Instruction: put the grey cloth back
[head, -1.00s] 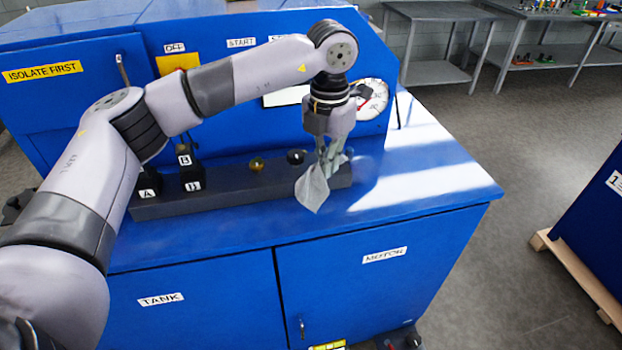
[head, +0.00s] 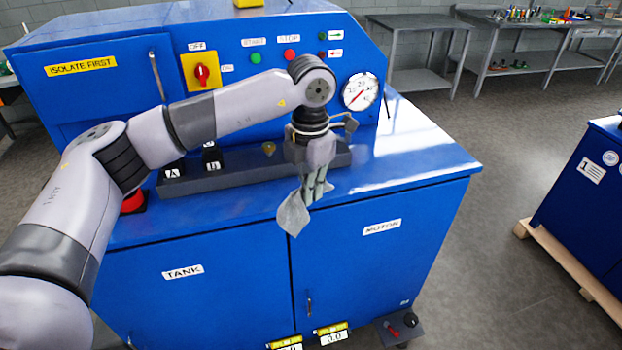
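My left gripper (head: 316,188) points down in front of the blue machine's top front edge. It is shut on the grey cloth (head: 293,215), which hangs from the fingertips to the lower left, in front of the cabinet doors. The cloth looks clear of the machine top, though its exact distance cannot be told. My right gripper is not in view.
The blue machine (head: 235,270) has a dark block (head: 235,177) on its top with levers marked A and B. A gauge (head: 360,91) and a red switch (head: 202,74) sit on the panel. The top's right side (head: 420,160) is clear. A blue unit on a pallet (head: 560,255) stands right.

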